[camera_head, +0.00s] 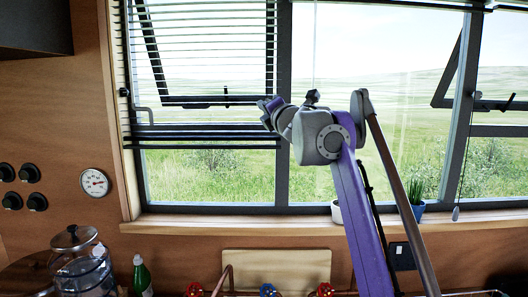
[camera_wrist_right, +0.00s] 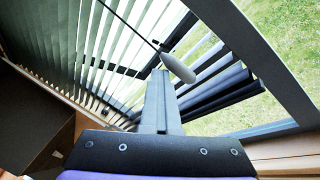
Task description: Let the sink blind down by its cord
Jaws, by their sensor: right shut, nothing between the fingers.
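A dark slatted blind (camera_head: 205,60) covers the upper part of the left window, its bottom slats bunched about halfway down. It also shows in the wrist view (camera_wrist_right: 50,50). A second blind (camera_head: 430,6) is gathered at the top of the right window. I cannot tell which is the sink blind. In the wrist view a dark cord (camera_wrist_right: 130,24) ends in a pale pull (camera_wrist_right: 178,67), close by my fingertips. My right gripper (camera_head: 268,105) is shut and empty before the left blind. My left gripper is not in view.
Another cord pull (camera_head: 455,213) hangs at the right window. Pots with a plant (camera_head: 416,195) stand on the sill (camera_head: 240,223). Below are a glass jar (camera_head: 82,272), a green bottle (camera_head: 142,277) and red and blue tap handles (camera_head: 267,290).

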